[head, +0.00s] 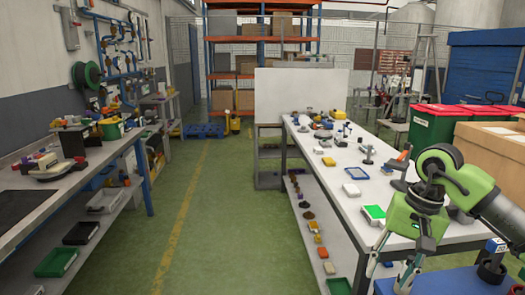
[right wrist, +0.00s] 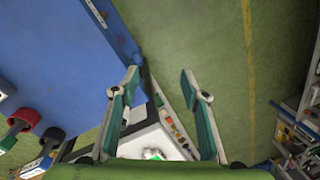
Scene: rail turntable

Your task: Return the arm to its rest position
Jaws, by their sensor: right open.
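My right arm, green and dark grey, comes in from the right edge of the head view and bends downward. My left gripper is not in view.
A workbench (head: 90,170) stands at the left. The aisle (head: 200,215) between it and the table is clear. A blue surface (head: 440,283) lies at the lower right. Cardboard boxes (head: 490,150) and red-lidded green bins (head: 435,122) stand behind the arm.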

